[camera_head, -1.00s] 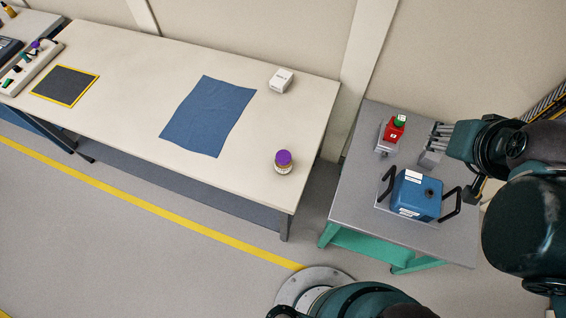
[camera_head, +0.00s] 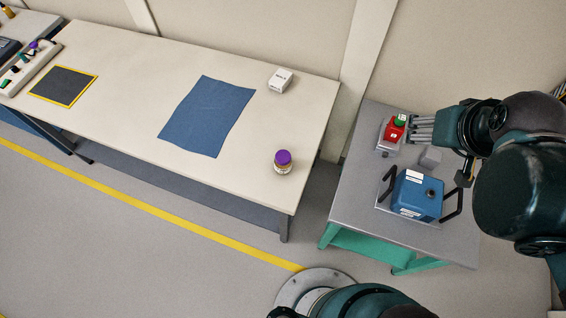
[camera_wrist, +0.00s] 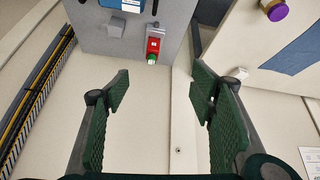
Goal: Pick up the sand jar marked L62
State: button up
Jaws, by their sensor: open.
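A small red container (camera_head: 391,132) with a green cap and a white label stands on a grey block on the side table. It also shows in the wrist view (camera_wrist: 153,44), ahead of and between my fingers. A clear jar (camera_head: 283,168) with a purple lid and a pale label stands near the right end of the long white table. Its purple lid shows at the top right of the wrist view (camera_wrist: 277,11). I cannot read L62 on either. My gripper (camera_head: 412,128) is open and empty, beside the red container on its right; contact cannot be told.
The long table (camera_head: 130,75) holds a blue cloth (camera_head: 208,115), a white box (camera_head: 280,80) and a yellow-edged dark mat (camera_head: 64,86).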

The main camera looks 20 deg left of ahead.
jog(key=w+a+f+n+g+b, duration=0.2)
jog(key=w+a+f+n, duration=0.3)
jog(key=a, duration=0.4)
jog(key=n+g+b, duration=0.3)
jog(key=n+b, duration=0.2)
jog(key=n, duration=0.3)
send_near(283, 156)
jog(key=w+d, duration=0.5)
jog(key=d, duration=0.2)
jog(key=s+a+f+n, duration=0.1)
jog(key=a+f, duration=0.1)
jog(key=s+a+f+n+b, duration=0.1)
jog(key=a+f, duration=0.1)
jog(key=f, duration=0.1)
jog(key=s+a+f+n+g, duration=0.1)
jog(key=a+f, duration=0.1)
jog(key=a, duration=0.1)
jog(key=shift+s+f+b, duration=0.25)
jog(key=shift+s+b, duration=0.05)
jog(key=shift+b, duration=0.1)
jog(key=shift+s+a+f+n+h, duration=0.2)
jog(key=shift+a+f+n+h, duration=0.05)
jog(key=shift+f+n+h, duration=0.1)
jog(key=shift+f, duration=1.3)
jog(key=shift+b, duration=0.3)
jog(key=shift+f+b, duration=0.55)
jog(key=shift+f, duration=2.05)
